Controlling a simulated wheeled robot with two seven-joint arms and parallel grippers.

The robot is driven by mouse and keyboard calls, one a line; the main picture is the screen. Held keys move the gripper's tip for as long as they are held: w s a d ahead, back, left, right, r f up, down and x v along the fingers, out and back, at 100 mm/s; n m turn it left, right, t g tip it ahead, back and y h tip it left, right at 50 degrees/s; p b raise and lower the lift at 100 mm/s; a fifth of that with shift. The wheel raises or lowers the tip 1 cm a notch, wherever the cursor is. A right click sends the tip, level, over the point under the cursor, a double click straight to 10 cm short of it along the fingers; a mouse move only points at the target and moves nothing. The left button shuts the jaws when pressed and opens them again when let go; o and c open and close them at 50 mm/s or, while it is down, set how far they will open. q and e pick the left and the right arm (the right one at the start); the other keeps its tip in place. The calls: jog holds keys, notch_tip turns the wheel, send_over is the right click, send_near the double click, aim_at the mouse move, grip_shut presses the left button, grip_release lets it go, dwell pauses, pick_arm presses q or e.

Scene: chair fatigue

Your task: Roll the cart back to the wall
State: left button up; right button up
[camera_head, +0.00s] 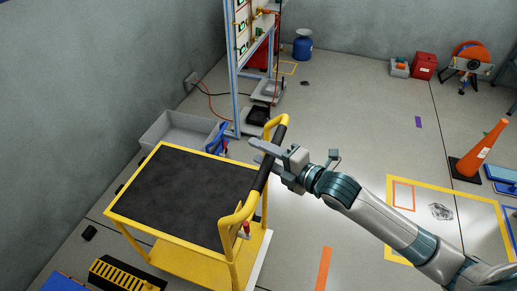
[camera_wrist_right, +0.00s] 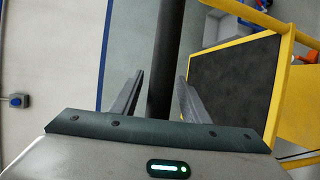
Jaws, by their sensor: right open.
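The yellow cart (camera_head: 120,219) with a black top and a lower yellow shelf stands at the left of the head view, near the grey wall (camera_head: 80,90). Its push handle (camera_head: 280,120) has yellow ends and a dark grip bar. My right gripper (camera_head: 254,151) is at the handle. In the right wrist view the dark bar (camera_wrist_right: 165,60) runs between the two open fingers (camera_wrist_right: 155,95), which stand apart on either side of it. The cart's black top (camera_wrist_right: 232,80) shows to the right there. My left gripper is not in view.
A grey bin (camera_head: 180,130) and a blue-framed rack (camera_head: 236,70) stand behind the cart. A black and yellow item (camera_head: 120,275) lies at the front left. An orange cone (camera_head: 480,152) stands at the right. Floor between the cart and cone is mostly clear.

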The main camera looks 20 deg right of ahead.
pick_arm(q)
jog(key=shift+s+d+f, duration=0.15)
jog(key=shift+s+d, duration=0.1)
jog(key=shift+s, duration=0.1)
pick_arm(e)
jog(key=shift+w+a+f, duration=0.1)
jog(key=shift+w+a, duration=0.2)
jog(key=shift+w, duration=0.15)
grip_shut()
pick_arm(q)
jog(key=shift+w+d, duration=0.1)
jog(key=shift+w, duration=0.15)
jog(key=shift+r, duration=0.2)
pick_arm(e)
jog(key=shift+a, duration=0.1)
